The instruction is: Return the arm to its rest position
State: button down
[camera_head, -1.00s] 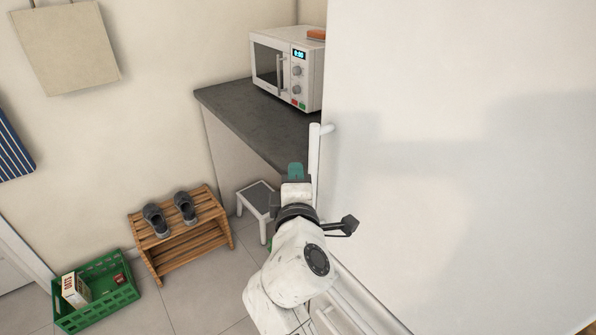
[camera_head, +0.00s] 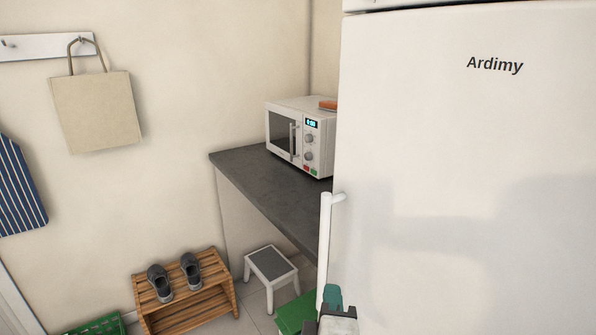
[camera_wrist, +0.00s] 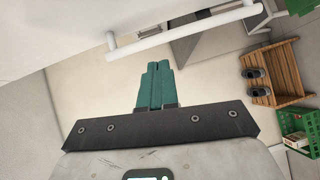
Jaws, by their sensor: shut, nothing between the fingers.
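My gripper (camera_head: 332,296) shows only its teal fingertips and part of its dark body at the bottom edge of the head view, in front of the fridge's lower left side. In the wrist view my gripper (camera_wrist: 155,84) has its two teal fingers side by side, shut and empty. The white fridge (camera_head: 465,200) fills the right of the head view. Its vertical handle (camera_head: 325,250) stands just above and left of my fingertips. In the wrist view the handle (camera_wrist: 185,37) crosses above the fingers, apart from them. The rest of my arm is out of the head view.
A dark counter (camera_head: 260,190) bears a microwave (camera_head: 300,140). Below are a white step stool (camera_head: 271,265), a green object (camera_head: 296,312), and a wooden rack (camera_head: 187,305) with grey shoes. A green crate (camera_head: 98,325) is bottom left. A bag (camera_head: 98,110) hangs on the wall.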

jog(key=s+d+f+m+g+h, duration=0.1)
jog(key=s+d+f+m+g, duration=0.45)
jog(key=d+f, duration=0.35)
jog(key=s+d+f+m+g+h, duration=0.1)
jog(key=s+d+f+m+g, duration=0.3)
jog(key=s+d+f, duration=0.45)
jog(key=s+d+f+m+g+y, duration=0.1)
jog(key=s+d+f+m+g, duration=0.1)
jog(key=s, duration=0.6)
jog(key=s+d+f+m+g+y, duration=0.2)
jog(key=s+f+m+g, duration=0.2)
jog(key=s+f, duration=0.3)
jog(key=s, duration=0.2)
jog(key=shift+s+f+m, duration=0.15)
jog(key=shift+s+m, duration=0.15)
jog(key=shift+m, duration=0.05)
